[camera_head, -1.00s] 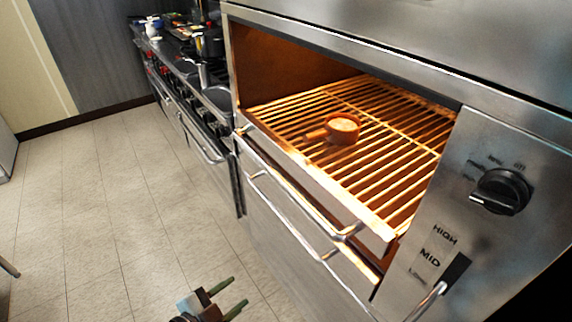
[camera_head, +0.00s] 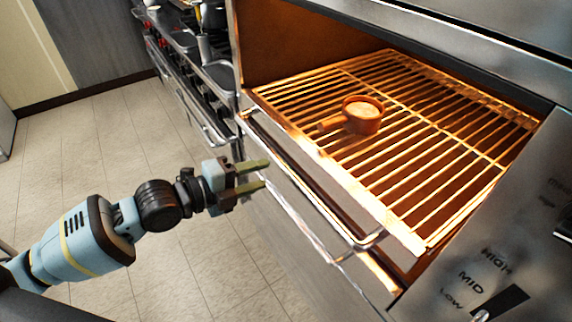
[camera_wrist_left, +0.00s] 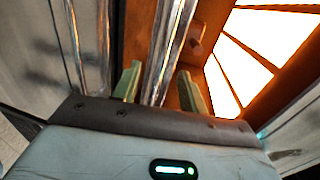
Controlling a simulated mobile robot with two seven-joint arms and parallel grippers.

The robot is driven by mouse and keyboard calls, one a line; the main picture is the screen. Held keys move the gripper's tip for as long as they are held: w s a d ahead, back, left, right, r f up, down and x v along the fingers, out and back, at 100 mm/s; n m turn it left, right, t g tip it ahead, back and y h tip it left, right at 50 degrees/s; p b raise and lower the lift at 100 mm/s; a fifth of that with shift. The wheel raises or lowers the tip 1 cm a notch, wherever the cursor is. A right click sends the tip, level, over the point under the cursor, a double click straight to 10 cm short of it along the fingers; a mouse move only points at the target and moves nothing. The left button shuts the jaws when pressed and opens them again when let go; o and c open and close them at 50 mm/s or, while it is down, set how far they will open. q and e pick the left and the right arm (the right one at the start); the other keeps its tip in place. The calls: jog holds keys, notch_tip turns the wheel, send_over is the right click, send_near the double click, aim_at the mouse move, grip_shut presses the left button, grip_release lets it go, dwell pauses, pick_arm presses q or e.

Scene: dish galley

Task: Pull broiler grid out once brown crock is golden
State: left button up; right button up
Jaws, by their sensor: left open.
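The brown crock (camera_head: 364,124), a small pan-like dish with a stub handle and a pale tan top, sits on the broiler grid (camera_head: 434,119) under orange light. The grid lies inside the open broiler, its front edge at the opening. A chrome handle (camera_head: 372,240) runs along the front below the grid. My left gripper (camera_head: 266,174) is open and empty in front of the left part of this handle. In the left wrist view, a chrome bar (camera_wrist_left: 167,45) runs between its two parted green fingers, without a clear grip. My right gripper is not in view.
A control panel (camera_head: 480,270) marked HIGH, MID and LOW is at the lower right. A stove range (camera_head: 195,90) with pots stands at the back left. The tiled floor (camera_head: 90,150) on the left is clear.

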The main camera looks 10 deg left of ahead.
aim_at(279, 168)
pick_arm(q)
jog(key=shift+p+x, duration=0.3)
jog(key=shift+x, duration=3.55)
jog(key=shift+c, duration=0.4)
grip_shut()
